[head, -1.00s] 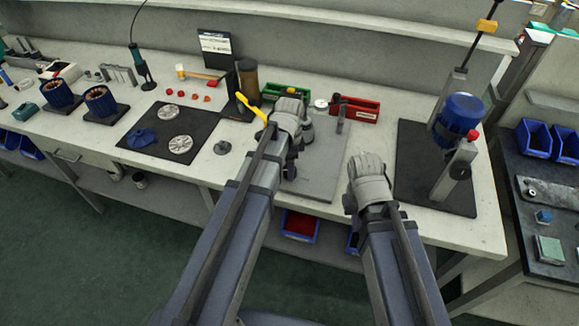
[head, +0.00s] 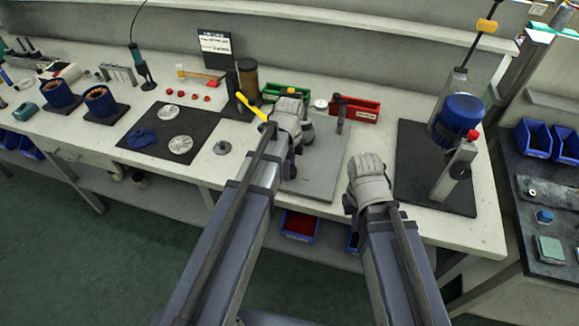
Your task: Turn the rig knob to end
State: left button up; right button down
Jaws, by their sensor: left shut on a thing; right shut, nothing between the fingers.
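My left gripper (head: 289,108) is over the grey plate (head: 318,178) in the middle of the bench. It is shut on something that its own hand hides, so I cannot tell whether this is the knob. A yellow handle (head: 250,106) sticks out just left of it. At the right, a rig with a blue motor (head: 460,113) and a red cap (head: 473,135) stands on a dark mat (head: 408,160). No gripper touches this rig.
A green bin (head: 272,91) and a red bin (head: 360,108) stand behind the plate. A dark post (head: 233,95) and a brown cylinder (head: 248,76) are left of my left gripper. A black mat (head: 200,124) with silver discs lies further left.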

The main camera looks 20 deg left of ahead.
pick_arm(q)
jog(key=o, duration=1.4)
jog(key=shift+c, duration=0.2)
notch_tip(320, 180, up, 8)
jog(key=p, duration=0.8)
jog(key=shift+f, duration=0.1)
jog(key=s+d+n+y, duration=0.1)
jog(key=s+d+n, duration=0.9)
jog(key=s+n, duration=0.4)
jog(key=shift+s+d+n, duration=0.2)
jog(key=shift+s+n, duration=0.1)
